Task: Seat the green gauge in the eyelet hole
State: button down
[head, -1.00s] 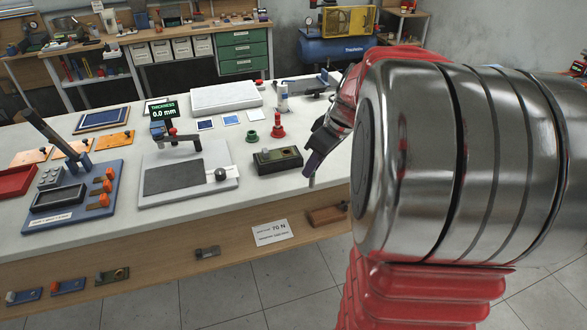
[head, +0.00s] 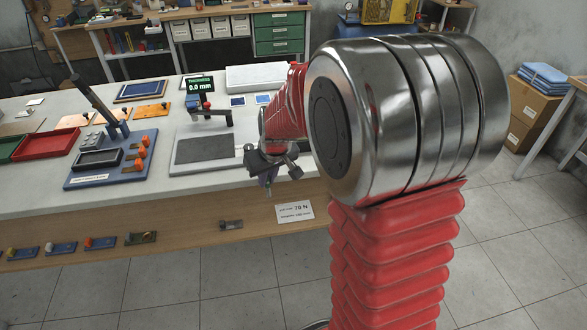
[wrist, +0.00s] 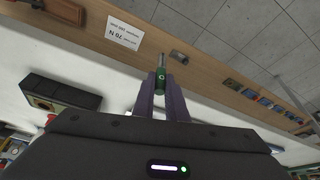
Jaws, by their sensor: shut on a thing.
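The green gauge (wrist: 160,80) is between the purple fingertips of my gripper (wrist: 160,97) in the wrist view. It has a green body with a small ring mark and a grey metal pin that sticks out beyond the fingers. My gripper (head: 267,186) is shut on it, apart from the bench, near the front edge in the head view. A small dark fitting (head: 231,224) is on the wooden bench front; it also shows in the wrist view (wrist: 179,57), close to the pin's tip in the picture. I cannot tell which part is the eyelet hole.
Several small blue and dark fittings with coloured knobs (head: 61,248) line the bench front at left. A 70 N label (head: 294,211) is beside my gripper. A grey pad (head: 205,148) lies behind it. A dark block (wrist: 62,94) stands on the bench.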

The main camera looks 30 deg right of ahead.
jog(key=w+a+f, duration=0.2)
jog(key=a, duration=0.5)
jog(key=shift+a+f+m, duration=0.3)
jog(key=shift+a+f, duration=0.1)
jog(key=shift+a, duration=0.1)
